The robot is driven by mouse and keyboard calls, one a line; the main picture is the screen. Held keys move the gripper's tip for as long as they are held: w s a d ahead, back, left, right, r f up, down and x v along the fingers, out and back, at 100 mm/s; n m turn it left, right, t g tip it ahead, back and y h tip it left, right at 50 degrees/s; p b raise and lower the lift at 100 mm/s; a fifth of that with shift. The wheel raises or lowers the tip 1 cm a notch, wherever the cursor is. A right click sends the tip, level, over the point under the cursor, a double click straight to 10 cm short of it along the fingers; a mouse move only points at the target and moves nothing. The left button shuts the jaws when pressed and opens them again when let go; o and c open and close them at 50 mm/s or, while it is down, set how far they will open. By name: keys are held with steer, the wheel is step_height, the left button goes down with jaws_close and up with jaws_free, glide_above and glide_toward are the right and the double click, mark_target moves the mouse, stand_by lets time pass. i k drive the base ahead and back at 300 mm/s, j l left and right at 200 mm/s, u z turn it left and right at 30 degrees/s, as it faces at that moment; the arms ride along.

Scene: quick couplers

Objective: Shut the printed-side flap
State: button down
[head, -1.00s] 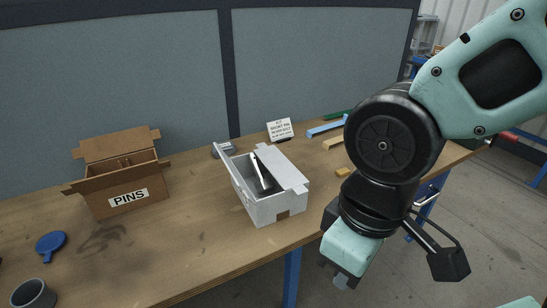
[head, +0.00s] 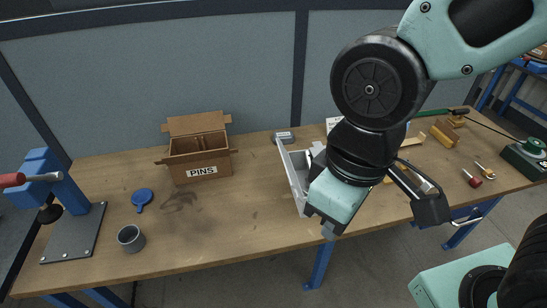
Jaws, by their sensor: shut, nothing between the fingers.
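A brown cardboard box (head: 203,170) with a "PINS" label (head: 202,170) on its front side stands upright on the table, left of centre. Its top is open and shows a divided inside. The back flap (head: 197,124) stands up, and small side flaps stick out left and right.
A white open box (head: 295,178) is partly hidden behind my gripper. A blue-and-grey press (head: 62,190), a blue round lid (head: 141,197) and a grey cup (head: 131,238) are at the left. Yellow blocks (head: 444,134) and screwdrivers (head: 471,178) lie right.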

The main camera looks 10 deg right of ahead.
mark_target(292, 179)
steer(key=k+j, duration=0.1)
steer(key=j, duration=0.35)
steer(key=k+j, duration=0.1)
steer(key=j, duration=0.75)
steer(key=k+z, duration=0.05)
